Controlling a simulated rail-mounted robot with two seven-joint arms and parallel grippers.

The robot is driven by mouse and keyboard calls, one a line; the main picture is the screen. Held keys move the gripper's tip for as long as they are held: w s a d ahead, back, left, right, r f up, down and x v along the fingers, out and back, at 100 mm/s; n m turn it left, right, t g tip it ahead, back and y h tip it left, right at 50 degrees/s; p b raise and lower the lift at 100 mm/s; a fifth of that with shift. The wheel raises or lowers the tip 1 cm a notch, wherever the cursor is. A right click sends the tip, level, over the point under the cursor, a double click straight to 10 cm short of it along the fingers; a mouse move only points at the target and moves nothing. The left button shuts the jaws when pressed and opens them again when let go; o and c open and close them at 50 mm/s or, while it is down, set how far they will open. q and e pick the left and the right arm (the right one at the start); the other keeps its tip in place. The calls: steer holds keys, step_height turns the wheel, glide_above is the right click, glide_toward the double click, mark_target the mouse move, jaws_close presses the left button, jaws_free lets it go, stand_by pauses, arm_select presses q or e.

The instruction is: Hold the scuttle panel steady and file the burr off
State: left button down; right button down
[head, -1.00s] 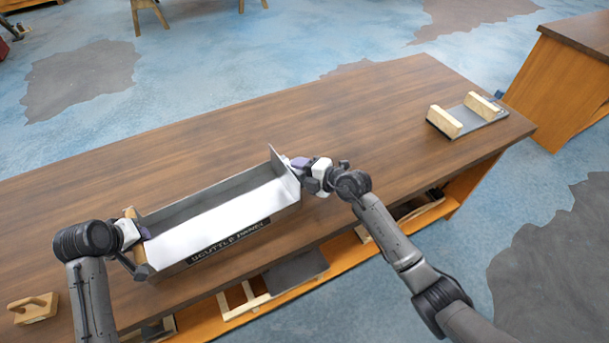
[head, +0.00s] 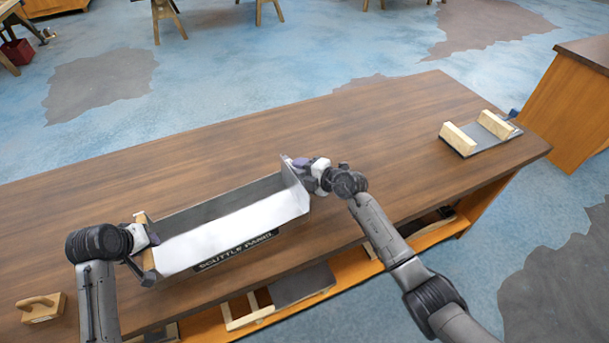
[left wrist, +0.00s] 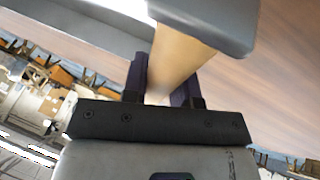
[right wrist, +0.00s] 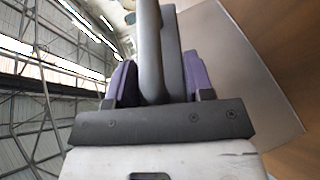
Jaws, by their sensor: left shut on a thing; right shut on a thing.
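The scuttle panel (head: 240,232) is a pale metal channel with a dark name strip on its front side, lying lengthwise on the bench. My left gripper (head: 149,234) is at the near left end. It is shut on a wooden piece (left wrist: 180,62) that meets a dark grey rounded part in the left wrist view. Whether that piece touches the panel is unclear. No burr can be made out.
A dark plate with two wooden blocks (head: 480,133) sits at the far right. The brown bench top (head: 350,130) is clear behind the panel. A shelf below holds loose pieces.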

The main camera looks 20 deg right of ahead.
arm_select(q)
steer(key=shift+d, duration=0.3)
arm_select(e)
steer(key=shift+a+r, duration=0.1)
steer(key=shift+a, duration=0.15)
arm_select(q)
steer(key=shift+a, duration=0.1)
arm_select(e)
steer(key=s+d, duration=0.1)
steer(key=s, duration=0.6)
steer(key=shift+s, duration=0.4)
arm_select(q)
steer(key=shift+a, duration=0.1)
arm_select(e)
steer(key=shift+d, duration=0.15)
steer(key=d, duration=0.6)
steer(key=shift+w, duration=0.25)
steer(key=shift+d, duration=0.15)
steer(key=d, duration=0.3)
steer(key=shift+w, duration=0.15)
stand_by(0.4)
